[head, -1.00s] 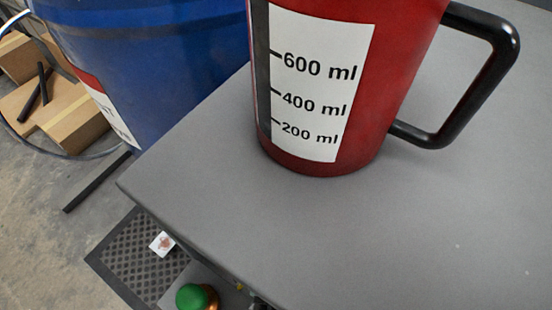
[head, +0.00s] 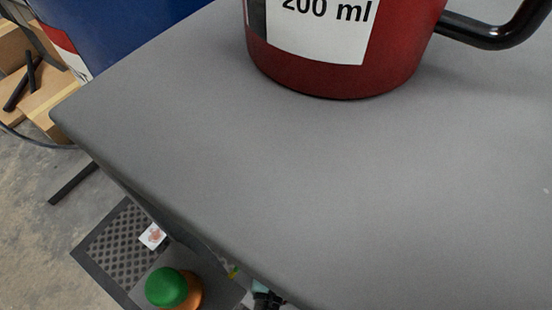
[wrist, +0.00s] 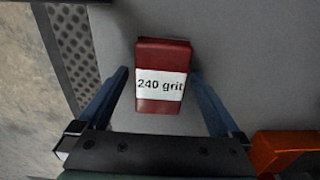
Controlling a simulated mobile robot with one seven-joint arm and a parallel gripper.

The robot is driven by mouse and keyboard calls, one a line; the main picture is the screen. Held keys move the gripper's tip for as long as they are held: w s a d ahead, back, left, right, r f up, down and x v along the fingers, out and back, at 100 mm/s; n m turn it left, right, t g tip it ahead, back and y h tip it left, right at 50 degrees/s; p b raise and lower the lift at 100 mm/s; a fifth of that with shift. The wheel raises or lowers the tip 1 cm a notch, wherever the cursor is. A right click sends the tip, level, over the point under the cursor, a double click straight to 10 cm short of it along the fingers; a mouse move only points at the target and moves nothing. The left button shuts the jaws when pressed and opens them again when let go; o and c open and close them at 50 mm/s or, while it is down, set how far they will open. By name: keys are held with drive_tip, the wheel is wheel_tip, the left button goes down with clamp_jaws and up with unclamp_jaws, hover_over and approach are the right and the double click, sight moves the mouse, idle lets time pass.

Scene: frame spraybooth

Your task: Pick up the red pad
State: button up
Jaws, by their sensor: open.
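The red pad (wrist: 160,104) shows in the wrist view as a small red block with a white band reading "240 grit". It lies on a grey surface. My gripper (wrist: 165,75) is open in the wrist view, with one blue finger on each side of the pad and a gap between each finger and the pad. I cannot tell how far the gripper is above the surface. I cannot make out the pad in the head view.
In the head view, a red measuring jug (head: 340,75) stands on a grey tabletop (head: 300,170). Below its edge are a dark mesh panel (head: 118,240), a small white tag (head: 152,237) and a green knob (head: 167,287). An orange object (wrist: 285,148) is at the wrist view's lower right.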

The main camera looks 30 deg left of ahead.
drive_tip(key=c, duration=1.3)
drive_tip(key=shift+r, duration=0.1)
wheel_tip(320, 180, up, 10)
drive_tip(key=p, duration=0.7)
